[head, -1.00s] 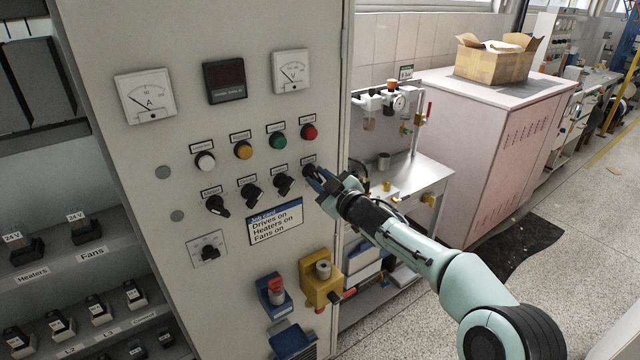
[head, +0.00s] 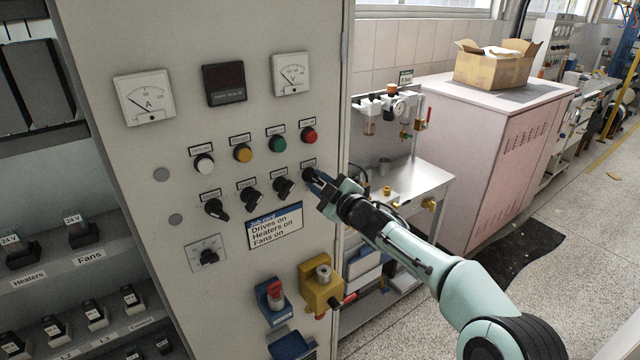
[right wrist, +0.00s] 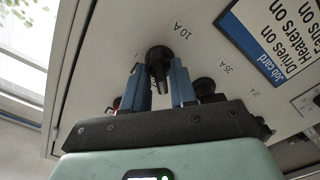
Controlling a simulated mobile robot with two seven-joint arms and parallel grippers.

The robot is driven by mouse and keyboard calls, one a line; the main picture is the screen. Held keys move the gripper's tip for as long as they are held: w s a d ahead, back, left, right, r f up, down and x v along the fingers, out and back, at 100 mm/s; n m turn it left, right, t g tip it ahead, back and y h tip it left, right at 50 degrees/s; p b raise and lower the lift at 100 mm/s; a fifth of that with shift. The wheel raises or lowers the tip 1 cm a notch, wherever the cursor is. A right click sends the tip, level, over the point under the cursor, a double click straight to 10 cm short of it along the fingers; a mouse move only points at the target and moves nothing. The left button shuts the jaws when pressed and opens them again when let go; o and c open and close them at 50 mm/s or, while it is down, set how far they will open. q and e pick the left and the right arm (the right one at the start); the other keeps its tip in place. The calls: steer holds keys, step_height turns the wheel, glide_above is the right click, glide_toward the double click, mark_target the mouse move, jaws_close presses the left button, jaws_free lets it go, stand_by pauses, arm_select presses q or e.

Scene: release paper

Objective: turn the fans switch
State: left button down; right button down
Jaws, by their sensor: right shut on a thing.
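A row of black rotary switches sits on the grey cabinet front (head: 150,60). The rightmost switch (head: 308,174) has a label above it that is too small to read. My right gripper (head: 317,184) is at this switch and partly covers it. In the right wrist view the black knob (right wrist: 159,57) sits between the two blue fingers of the gripper (right wrist: 157,85), which are shut on it. The other switches in the row are a left one (head: 216,209), a middle one (head: 252,199) and one beside the gripper (head: 284,187). My left gripper is not in view.
A job card (head: 274,226) reads "Drives on, Heaters on, Fans on". Above the switches are white, yellow, green and red (head: 309,135) lamps or buttons. A yellow box (head: 321,288) juts out below. A metal bench (head: 408,177) stands right of the cabinet.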

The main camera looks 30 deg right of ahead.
steer(key=c, duration=1.2)
jaws_free()
steer(key=shift+o, duration=0.2)
steer(key=shift+s, duration=0.1)
steer(key=s+d+b, duration=0.1)
steer(key=s, duration=1.2)
steer(key=shift+b, duration=0.35)
